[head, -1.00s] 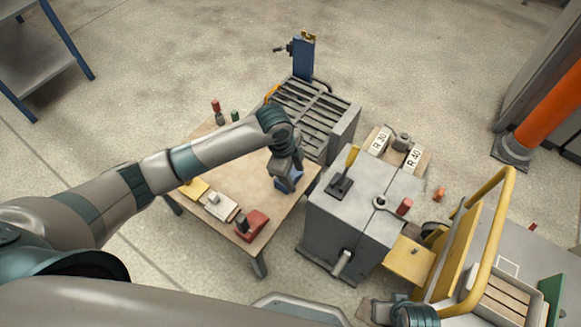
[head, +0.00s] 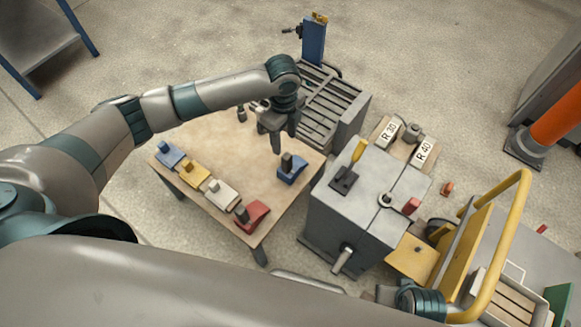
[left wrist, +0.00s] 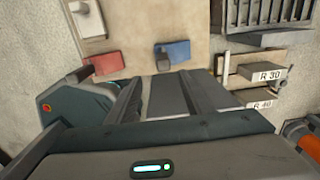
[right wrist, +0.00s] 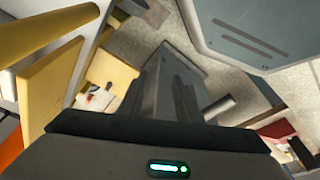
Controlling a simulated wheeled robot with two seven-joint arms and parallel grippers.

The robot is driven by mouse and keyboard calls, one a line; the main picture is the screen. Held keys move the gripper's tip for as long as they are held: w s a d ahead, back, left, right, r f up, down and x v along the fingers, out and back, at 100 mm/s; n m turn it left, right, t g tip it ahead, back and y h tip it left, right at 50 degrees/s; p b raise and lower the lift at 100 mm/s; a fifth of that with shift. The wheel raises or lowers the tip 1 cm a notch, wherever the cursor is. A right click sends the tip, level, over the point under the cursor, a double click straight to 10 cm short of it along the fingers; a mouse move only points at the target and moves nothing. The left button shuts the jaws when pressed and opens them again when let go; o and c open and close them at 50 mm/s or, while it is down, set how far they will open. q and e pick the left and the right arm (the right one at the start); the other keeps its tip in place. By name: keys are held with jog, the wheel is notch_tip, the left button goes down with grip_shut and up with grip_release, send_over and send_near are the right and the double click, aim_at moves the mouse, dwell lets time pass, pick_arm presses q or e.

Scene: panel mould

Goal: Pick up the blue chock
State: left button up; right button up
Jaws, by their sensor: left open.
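A blue chock (head: 291,170) with a dark knob sits near the table's right edge in the head view. It also shows in the left wrist view (left wrist: 178,50). My left gripper (head: 277,143) is open and empty, above and slightly behind that chock, apparently clear of it. Another blue chock (head: 170,154) stands at the table's far left end, in a row with a yellow chock (head: 194,172), a white chock (head: 222,194) and a red chock (head: 252,215). My right gripper (right wrist: 172,75) shows in the right wrist view; its jaw gap is unclear.
The wooden table (head: 235,150) is bare in its middle. A grey slatted stand (head: 330,105) adjoins its far side. A grey machine block (head: 365,200) with a yellow-handled lever stands right of it. A yellow-railed cart (head: 500,225) is at the lower right.

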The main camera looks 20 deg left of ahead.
aim_at(285, 157)
pick_arm(q)
notch_tip(285, 157, down, 10)
jog(key=shift+r+b, duration=0.1)
jog(key=shift+b, duration=0.4)
jog(key=shift+f, duration=0.5)
pick_arm(e)
jog(key=v, duration=0.3)
jog(key=shift+r, duration=0.4)
jog(key=shift+s+f, duration=0.1)
jog(key=shift+f, duration=0.05)
pick_arm(q)
jog(key=shift+w+f, duration=0.1)
jog(key=shift+f, duration=0.45)
jog(key=f, duration=0.3)
jog(key=shift+w+d+b, duration=0.15)
jog(key=shift+w+b, duration=0.1)
jog(key=shift+b, duration=0.15)
jog(key=shift+f, duration=0.55)
pick_arm(e)
jog(key=shift+a+r, duration=0.25)
jog(key=shift+r, duration=0.35)
jog(key=shift+f, duration=0.1)
